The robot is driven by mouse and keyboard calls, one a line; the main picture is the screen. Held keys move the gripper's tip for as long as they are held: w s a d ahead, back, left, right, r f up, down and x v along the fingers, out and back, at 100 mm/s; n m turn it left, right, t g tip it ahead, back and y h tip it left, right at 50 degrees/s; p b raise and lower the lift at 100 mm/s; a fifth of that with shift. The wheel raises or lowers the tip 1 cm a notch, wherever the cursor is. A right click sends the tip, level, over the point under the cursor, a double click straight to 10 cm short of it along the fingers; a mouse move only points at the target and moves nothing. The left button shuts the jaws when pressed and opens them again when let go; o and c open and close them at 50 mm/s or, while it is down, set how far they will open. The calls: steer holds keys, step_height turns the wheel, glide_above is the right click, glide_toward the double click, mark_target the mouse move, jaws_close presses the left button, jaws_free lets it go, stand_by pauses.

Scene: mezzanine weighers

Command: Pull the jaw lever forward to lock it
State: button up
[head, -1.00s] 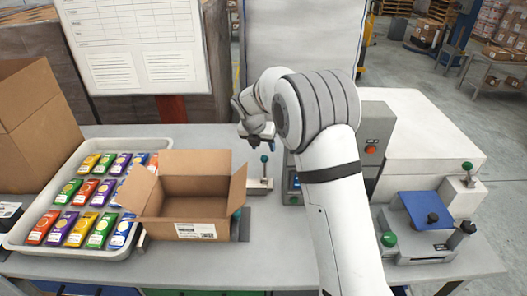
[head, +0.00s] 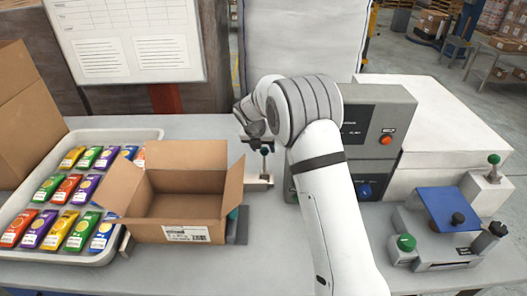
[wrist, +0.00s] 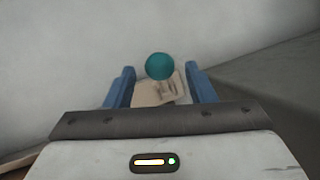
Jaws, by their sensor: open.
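A jaw lever with a teal ball knob (head: 265,150) stands upright on a small pale fixture (head: 259,182), just right of the cardboard box. My gripper (head: 257,138) is open, right at the knob and partly hidden by my arm in the head view. In the wrist view the teal knob (wrist: 160,67) shows between and slightly beyond the two blue fingers (wrist: 160,87), with a gap on each side. The fingers are not closed on it. A pale part of the fixture (wrist: 155,93) shows below the knob.
An open cardboard box (head: 180,222) sits left of the lever, with a white tray (head: 95,258) of colourful packets beyond it. A grey machine (head: 385,115) with an orange button stands right. A blue-topped fixture (head: 445,205) with green knobs is at far right. The front middle of the table is clear.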

mark_target(264, 149)
steer(key=shift+x, duration=1.75)
jaws_close()
